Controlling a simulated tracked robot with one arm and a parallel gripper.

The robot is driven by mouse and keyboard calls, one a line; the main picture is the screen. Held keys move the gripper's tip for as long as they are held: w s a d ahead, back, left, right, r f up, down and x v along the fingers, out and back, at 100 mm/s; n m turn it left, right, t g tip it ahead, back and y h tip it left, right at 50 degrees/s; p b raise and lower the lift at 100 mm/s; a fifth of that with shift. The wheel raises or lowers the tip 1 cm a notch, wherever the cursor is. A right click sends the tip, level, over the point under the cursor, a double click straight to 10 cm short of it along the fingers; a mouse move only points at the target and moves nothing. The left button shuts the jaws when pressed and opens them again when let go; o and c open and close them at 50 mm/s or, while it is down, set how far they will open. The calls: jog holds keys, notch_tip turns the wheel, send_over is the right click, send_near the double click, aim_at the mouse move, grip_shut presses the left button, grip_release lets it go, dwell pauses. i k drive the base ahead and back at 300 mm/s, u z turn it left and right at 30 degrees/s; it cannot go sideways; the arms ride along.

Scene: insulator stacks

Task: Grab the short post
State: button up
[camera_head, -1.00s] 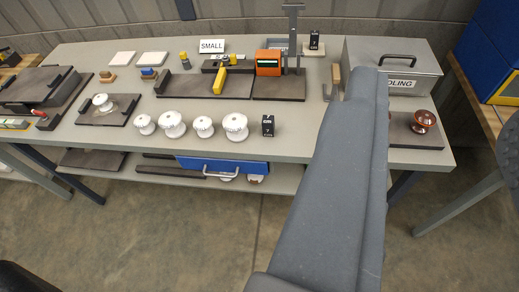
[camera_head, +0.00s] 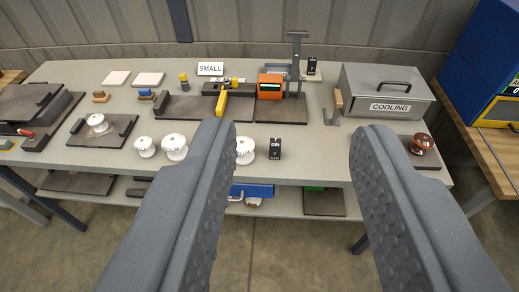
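Several white ribbed insulator pieces stand in a row near the table's front edge: one at the left (camera_head: 145,147), one beside it (camera_head: 174,148) and one right of my left finger (camera_head: 245,150). I cannot tell which piece is the short post. Another white piece (camera_head: 97,123) sits on a dark plate at the left. A brown piece (camera_head: 421,145) sits on a dark base at the right. My gripper (camera_head: 288,142) is open and empty, its two grey fingers wide apart in the foreground. The left finger hides part of the row.
A small black marked block (camera_head: 275,149) stands right of the row. Behind are a dark tray with a yellow part (camera_head: 221,103), an orange meter (camera_head: 270,86), a gauge stand (camera_head: 297,60) and a grey COOLING box (camera_head: 388,90).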

aim_at(275, 144)
jog(key=u, duration=0.05)
jog(key=i, duration=1)
jog(key=z, duration=0.05)
